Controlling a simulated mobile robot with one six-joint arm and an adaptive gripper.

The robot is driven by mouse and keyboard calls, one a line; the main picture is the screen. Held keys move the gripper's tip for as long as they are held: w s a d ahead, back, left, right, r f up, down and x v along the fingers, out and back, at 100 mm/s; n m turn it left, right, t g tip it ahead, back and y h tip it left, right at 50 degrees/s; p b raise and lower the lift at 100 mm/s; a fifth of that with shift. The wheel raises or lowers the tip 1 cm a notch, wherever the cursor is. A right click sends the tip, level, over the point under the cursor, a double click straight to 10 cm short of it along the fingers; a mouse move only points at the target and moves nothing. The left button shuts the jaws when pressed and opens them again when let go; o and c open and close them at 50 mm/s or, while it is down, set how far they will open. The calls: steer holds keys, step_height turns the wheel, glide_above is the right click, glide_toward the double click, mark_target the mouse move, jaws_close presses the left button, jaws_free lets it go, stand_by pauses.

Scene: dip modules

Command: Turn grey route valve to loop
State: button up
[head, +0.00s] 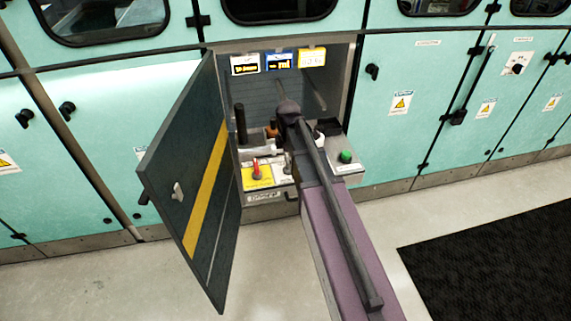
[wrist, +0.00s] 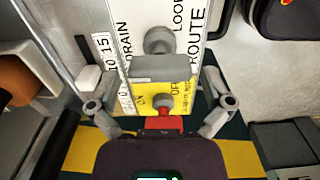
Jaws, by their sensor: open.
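In the wrist view the grey route valve (wrist: 158,42) stands on a white plate lettered DRAIN on the left, LOOP and ROUTE on the right. A grey bar, which looks like its handle (wrist: 160,68), lies crosswise in the picture. My gripper (wrist: 160,78) is open, with one finger on each side of this bar. I cannot tell whether either finger touches it. In the head view my arm covers most of the gripper, and the grey valve cannot be made out clearly.
A red valve (wrist: 163,110) on a yellow ON/OFF plate sits close to my gripper; it also shows in the head view (head: 256,172). The dark cabinet door (head: 190,185) stands open on the left. A green button (head: 345,156) is right of my arm.

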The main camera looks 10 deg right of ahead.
steer(key=shift+f, duration=0.35)
